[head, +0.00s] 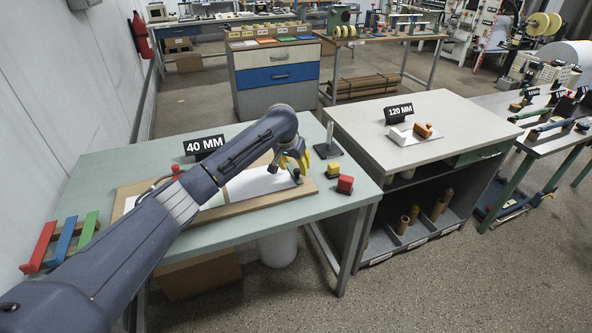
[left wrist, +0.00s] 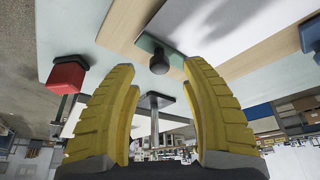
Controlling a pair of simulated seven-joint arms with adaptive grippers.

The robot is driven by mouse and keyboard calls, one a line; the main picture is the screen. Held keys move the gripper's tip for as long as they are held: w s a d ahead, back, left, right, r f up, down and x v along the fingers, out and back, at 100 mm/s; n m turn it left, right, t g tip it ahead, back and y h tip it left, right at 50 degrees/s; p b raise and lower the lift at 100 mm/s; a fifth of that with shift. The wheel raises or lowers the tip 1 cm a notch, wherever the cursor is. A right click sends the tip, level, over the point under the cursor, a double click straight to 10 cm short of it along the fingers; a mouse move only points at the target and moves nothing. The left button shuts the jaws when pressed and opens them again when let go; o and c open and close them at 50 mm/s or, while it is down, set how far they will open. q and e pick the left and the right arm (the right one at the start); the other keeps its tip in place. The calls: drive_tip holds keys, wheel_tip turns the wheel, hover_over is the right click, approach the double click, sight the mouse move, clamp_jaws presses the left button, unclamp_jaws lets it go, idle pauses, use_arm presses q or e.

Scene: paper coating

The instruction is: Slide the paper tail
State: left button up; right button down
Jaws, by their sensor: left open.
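A white paper strip (head: 255,186) lies on a wooden board (head: 228,207) on the pale green table. My left arm hides part of both. A small green plate with a dark round knob (left wrist: 158,62) sits at the board's right end; it also shows partly in the head view (head: 297,174). My left gripper (head: 293,162) has yellow fingers and hangs over this end of the board. In the left wrist view its fingers are open and empty, with the knob showing in the gap beyond them. I cannot tell whether they touch it. My right gripper is out of view.
A red block (head: 345,184) and a yellow block (head: 333,170) stand right of the board. A dark-based post (head: 328,147) stands behind. Red, blue and green bars (head: 65,242) lie at the table's left. A "40 MM" sign (head: 204,146) stands behind the board.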

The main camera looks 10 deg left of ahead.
use_arm(q)
drive_tip(key=v, duration=0.8)
drive_tip(key=shift+s+r, duration=0.15)
drive_tip(key=shift+r, duration=0.15)
drive_tip(key=shift+a, duration=0.1)
